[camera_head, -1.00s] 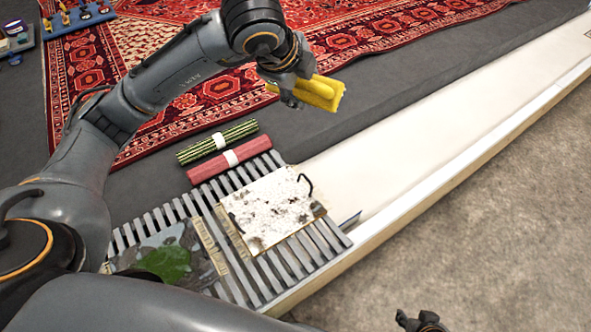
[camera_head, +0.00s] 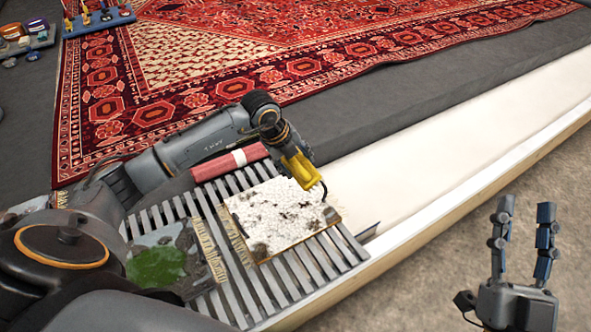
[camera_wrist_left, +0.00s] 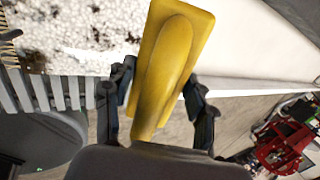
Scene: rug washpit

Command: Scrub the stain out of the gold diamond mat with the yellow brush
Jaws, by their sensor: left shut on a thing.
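My left gripper (camera_head: 283,150) is shut on the yellow brush (camera_head: 300,170) and holds it at the upper right corner of a flat mat (camera_head: 280,212). The mat has a thin gold-brown edge and is mostly covered in white, foam-like speckle with dark brown patches, so no diamond pattern can be made out. I cannot tell whether the brush touches it. In the left wrist view the brush (camera_wrist_left: 172,65) lies between the two fingers, with the speckled mat (camera_wrist_left: 60,30) at the upper left. My right gripper (camera_head: 522,245) is open and empty, right of the trough.
The mat lies on a slatted grate (camera_head: 325,258). A second mat with a green patch (camera_head: 155,268) lies to its left, partly behind my arm. A rolled red mat (camera_head: 225,163) lies behind. A white trough (camera_head: 440,150) runs right. A large red rug (camera_head: 290,60) covers the back.

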